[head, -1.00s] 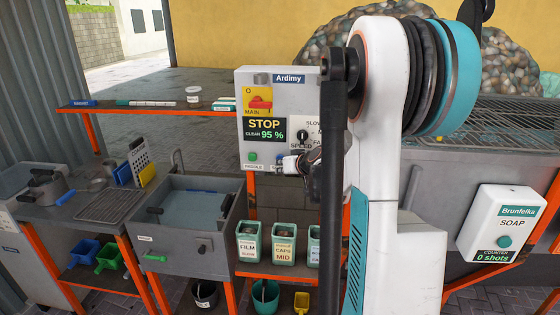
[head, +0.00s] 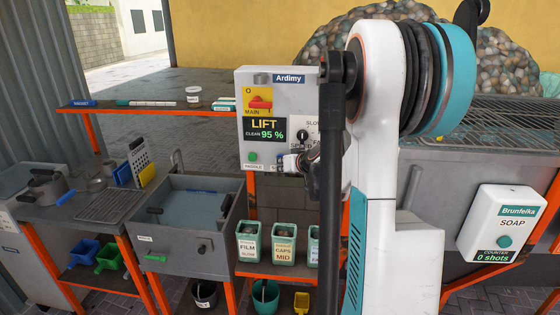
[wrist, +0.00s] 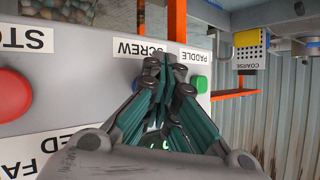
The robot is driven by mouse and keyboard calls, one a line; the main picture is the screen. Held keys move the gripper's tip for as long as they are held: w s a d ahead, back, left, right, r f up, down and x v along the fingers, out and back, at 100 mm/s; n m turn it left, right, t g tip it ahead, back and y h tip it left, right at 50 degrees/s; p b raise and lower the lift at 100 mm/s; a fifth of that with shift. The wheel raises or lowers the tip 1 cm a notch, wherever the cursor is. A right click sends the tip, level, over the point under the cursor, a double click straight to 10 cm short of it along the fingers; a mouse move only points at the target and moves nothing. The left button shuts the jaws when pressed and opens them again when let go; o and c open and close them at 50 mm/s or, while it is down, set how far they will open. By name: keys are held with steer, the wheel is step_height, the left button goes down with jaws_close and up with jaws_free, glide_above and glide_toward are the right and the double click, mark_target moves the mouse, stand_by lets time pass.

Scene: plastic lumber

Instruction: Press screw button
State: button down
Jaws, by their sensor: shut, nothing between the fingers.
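The grey Ardimy control box (head: 285,92) stands behind my arm in the head view. Its display (head: 265,130) reads LIFT, CLEAN 95 %. In the wrist view the SCREW label (wrist: 139,48) appears upside down, with the PADDLE label (wrist: 190,56) and green paddle button (wrist: 198,84) to its right. My gripper (wrist: 166,64) is shut and empty, its fingertips at the panel by the SCREW label. My gripper also shows in the head view (head: 290,163), low on the box.
A red stop button (wrist: 10,82) is on the panel. The yellow and red main switch (head: 260,102) sits above the display. A sink (head: 190,210) is at left, labelled cups (head: 283,244) are below, and a soap dispenser (head: 503,225) is at right.

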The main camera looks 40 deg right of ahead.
steer(key=shift+s+a, duration=0.1)
steer(key=shift+a, duration=0.05)
steer(key=shift+s+a, duration=0.5)
steer(key=shift+a, duration=0.05)
stand_by(0.4)
steer(key=s+a, duration=0.3)
steer(key=shift+s+a, duration=0.1)
steer(key=shift+a, duration=0.3)
stand_by(0.8)
